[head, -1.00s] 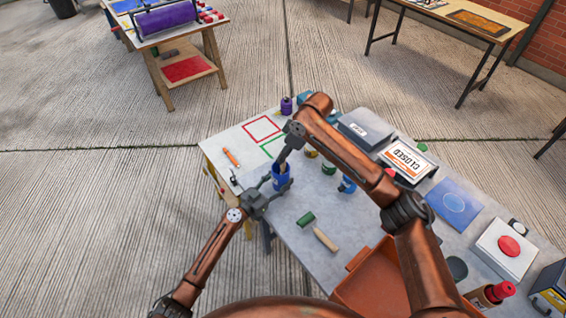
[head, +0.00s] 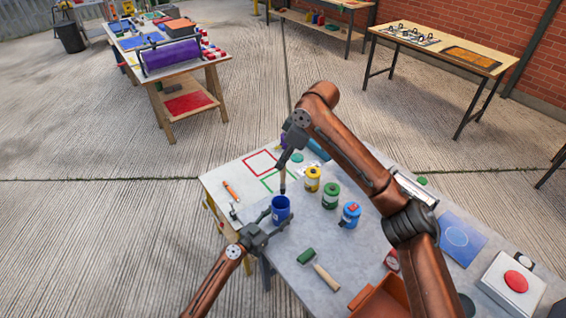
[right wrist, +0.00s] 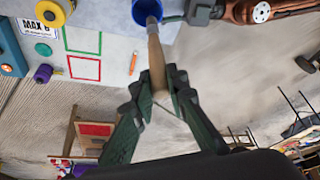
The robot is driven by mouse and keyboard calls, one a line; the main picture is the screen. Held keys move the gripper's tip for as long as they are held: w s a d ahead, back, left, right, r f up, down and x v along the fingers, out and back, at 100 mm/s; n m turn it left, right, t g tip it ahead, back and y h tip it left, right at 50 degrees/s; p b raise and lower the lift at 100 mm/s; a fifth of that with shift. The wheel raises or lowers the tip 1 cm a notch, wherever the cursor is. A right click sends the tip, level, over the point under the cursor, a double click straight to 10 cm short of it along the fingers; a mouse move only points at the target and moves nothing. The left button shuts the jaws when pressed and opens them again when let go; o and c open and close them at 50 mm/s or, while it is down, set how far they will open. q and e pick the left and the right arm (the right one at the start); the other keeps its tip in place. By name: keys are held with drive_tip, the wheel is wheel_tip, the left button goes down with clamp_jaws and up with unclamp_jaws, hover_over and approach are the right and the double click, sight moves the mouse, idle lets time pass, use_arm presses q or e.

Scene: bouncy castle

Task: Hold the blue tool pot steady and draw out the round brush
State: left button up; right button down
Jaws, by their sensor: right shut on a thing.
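The blue tool pot (head: 281,210) stands upright near the table's left edge; its mouth also shows in the right wrist view (right wrist: 147,9). My left gripper (head: 268,226) is at the pot, a finger to either side; I cannot tell whether they press on it. My right gripper (head: 287,160) is above the pot, shut on the round brush (head: 283,182). The brush hangs upright with its lower end at the pot's mouth. In the right wrist view, the wooden handle (right wrist: 156,62) lies between my right fingers (right wrist: 158,92). Whether the tip is clear of the rim, I cannot tell.
Yellow (head: 312,179), green (head: 330,196) and blue-labelled (head: 349,215) jars stand right of the pot. An orange crayon (head: 231,190) and a red outlined square (head: 262,162) are at the left.

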use_arm(q)
drive_tip(key=o, duration=1.5)
drive_tip(key=v, duration=1.2)
